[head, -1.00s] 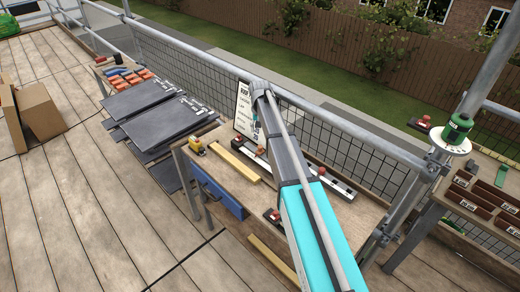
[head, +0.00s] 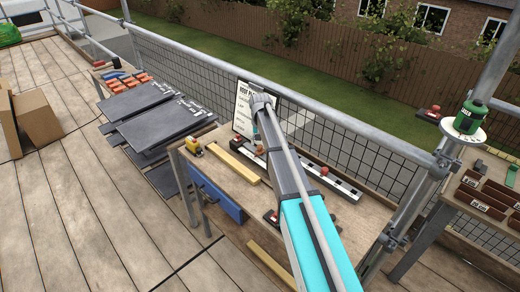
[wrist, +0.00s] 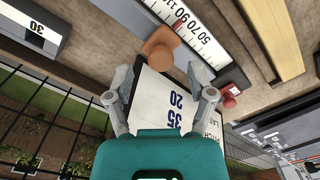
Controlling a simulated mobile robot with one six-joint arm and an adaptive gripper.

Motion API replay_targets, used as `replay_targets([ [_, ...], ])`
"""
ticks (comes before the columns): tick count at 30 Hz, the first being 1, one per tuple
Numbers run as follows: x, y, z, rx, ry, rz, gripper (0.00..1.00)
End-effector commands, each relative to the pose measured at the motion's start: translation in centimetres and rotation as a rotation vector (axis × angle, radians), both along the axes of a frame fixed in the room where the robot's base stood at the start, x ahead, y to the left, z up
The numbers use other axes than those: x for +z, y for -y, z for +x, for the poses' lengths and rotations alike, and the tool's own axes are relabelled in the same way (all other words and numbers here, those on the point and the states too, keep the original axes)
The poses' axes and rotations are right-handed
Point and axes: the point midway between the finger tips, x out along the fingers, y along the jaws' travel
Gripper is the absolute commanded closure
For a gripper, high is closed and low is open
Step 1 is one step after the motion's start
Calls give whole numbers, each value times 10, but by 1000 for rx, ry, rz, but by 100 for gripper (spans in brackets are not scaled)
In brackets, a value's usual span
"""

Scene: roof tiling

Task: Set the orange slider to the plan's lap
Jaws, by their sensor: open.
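The orange slider (wrist: 160,46) sits at the edge of a white numbered scale (wrist: 193,32) in the wrist view, with a red mark on the scale beside it. My gripper (wrist: 160,77) is open, its two fingers spread just short of the slider and roughly either side of it. I cannot tell whether they touch it. The white plan board (wrist: 165,98) is partly hidden behind the gripper; 35, 20, PITCH and LAP show on it.
A black-and-white rail with a red knob (head: 325,171) lies on the bench (head: 300,228). A yellow tape measure (head: 192,147) and a wooden batten (head: 237,161) lie left of my arm. Mesh railing runs behind. Slates (head: 140,100) are stacked left.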

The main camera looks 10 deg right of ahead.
Motion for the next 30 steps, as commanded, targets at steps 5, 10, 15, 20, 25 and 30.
replay_targets([
  [5,-13,0,0,0,0,0,30],
  [10,-16,0,0,0,0,0,30],
  [15,-16,-1,0,1,0,0,30],
  [20,-16,-1,0,1,0,0,30],
  [25,-16,-1,0,1,0,0,54],
  [30,-16,-1,0,1,0,0,86],
])
